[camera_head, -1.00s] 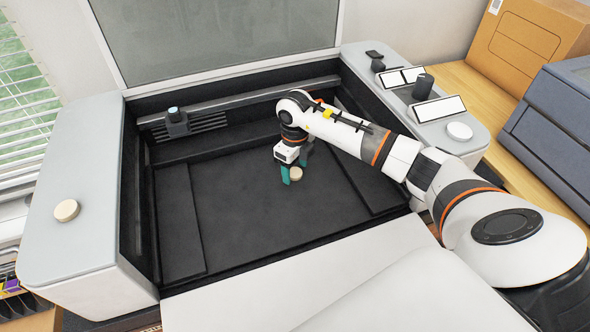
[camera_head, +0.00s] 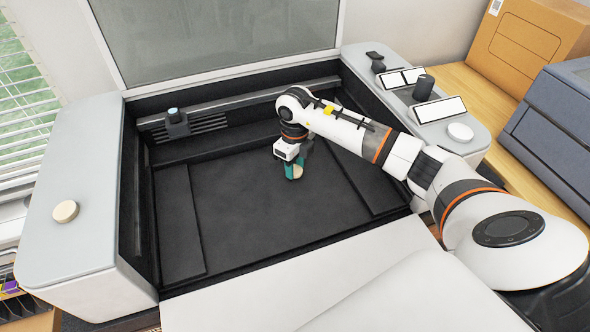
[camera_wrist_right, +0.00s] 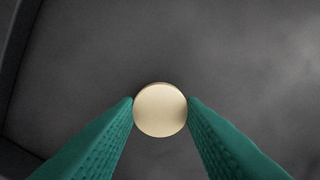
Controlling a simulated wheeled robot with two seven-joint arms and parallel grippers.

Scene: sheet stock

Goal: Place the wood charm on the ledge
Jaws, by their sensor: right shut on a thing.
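A round, pale wood charm (camera_head: 297,172) is between the green fingers of my right gripper (camera_head: 293,170), over the dark bed inside the machine. In the right wrist view the charm (camera_wrist_right: 160,110) shows as a flat disc with both fingertips of the gripper (camera_wrist_right: 160,112) against its sides. A second, similar pale disc (camera_head: 65,211) lies on the light grey ledge (camera_head: 75,170) at the left of the machine. My left gripper is not in view.
The machine's open lid (camera_head: 215,40) stands at the back. A dark laser head (camera_head: 176,122) sits on the rail at back left. Knobs and white panels (camera_head: 440,109) are on the right ledge. The dark bed (camera_head: 235,215) is otherwise clear. A cardboard box (camera_head: 530,40) stands at upper right.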

